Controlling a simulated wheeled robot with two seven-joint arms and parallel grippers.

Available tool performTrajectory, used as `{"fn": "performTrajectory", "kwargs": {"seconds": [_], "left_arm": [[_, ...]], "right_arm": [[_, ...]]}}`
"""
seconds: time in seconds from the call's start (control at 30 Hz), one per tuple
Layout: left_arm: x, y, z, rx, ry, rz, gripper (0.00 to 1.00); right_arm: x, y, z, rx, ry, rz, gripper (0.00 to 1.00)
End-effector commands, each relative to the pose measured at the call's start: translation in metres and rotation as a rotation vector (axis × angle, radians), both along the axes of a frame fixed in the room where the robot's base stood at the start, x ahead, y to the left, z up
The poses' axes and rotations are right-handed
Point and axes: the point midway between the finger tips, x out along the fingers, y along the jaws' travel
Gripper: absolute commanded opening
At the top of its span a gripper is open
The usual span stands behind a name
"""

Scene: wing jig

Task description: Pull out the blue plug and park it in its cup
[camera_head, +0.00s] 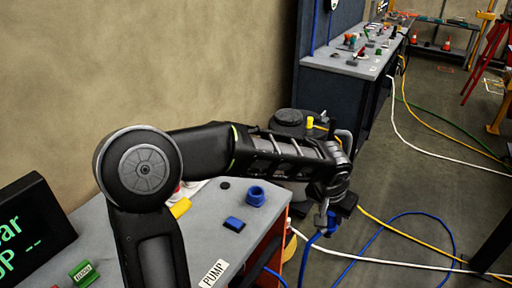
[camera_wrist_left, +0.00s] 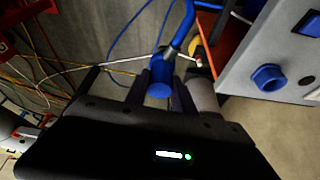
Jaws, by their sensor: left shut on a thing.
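My left gripper (camera_head: 328,214) is shut on the blue plug (camera_head: 331,222), out past the right edge of the grey bench. The left wrist view shows the plug (camera_wrist_left: 160,88) between the two dark fingers of the same gripper (camera_wrist_left: 161,92). A blue cable (camera_wrist_left: 183,30) runs from it. The plug appears clear of the bench, with floor behind it. The blue cup (camera_head: 256,197) stands on the bench top, left of the gripper; its opening looks empty. The cup also shows in the left wrist view (camera_wrist_left: 268,78), right of the plug. My right gripper is not in view.
The bench (camera_head: 225,190) also carries a blue block (camera_head: 234,224), a yellow piece (camera_head: 180,208), a green label block (camera_head: 83,273) and a dark screen (camera_head: 32,232). A "PUMP" label (camera_head: 213,273) is at its front. Cables (camera_head: 400,262) lie on the floor.

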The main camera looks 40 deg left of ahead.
Motion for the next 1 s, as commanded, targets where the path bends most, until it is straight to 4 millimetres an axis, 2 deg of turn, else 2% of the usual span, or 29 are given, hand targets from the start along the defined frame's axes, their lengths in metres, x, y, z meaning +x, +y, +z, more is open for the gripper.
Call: {"fn": "performTrajectory", "kwargs": {"seconds": [0.17,0.27,0.37,0.5,0.7,0.83,1.0], "left_arm": [[0.008,0.022,0.006,0.001,0.003,0.064,0.0],[0.016,0.048,0.012,0.003,0.006,0.141,0.0],[0.023,0.085,0.022,0.004,0.011,0.244,0.0],[0.028,0.144,0.04,0.004,0.013,0.409,0.0],[0.022,0.219,0.068,0.002,0.005,0.61,0.0],[0.016,0.246,0.08,0.002,0.0,0.686,0.0],[0.013,0.258,0.085,-0.001,-0.002,0.72,0.0]], "right_arm": [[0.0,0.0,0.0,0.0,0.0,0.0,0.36],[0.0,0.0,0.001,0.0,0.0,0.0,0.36],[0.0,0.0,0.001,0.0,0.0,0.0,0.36],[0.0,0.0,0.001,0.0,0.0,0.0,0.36],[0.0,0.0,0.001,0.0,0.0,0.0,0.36],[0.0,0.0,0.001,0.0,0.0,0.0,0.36],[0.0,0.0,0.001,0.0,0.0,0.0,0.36]]}}
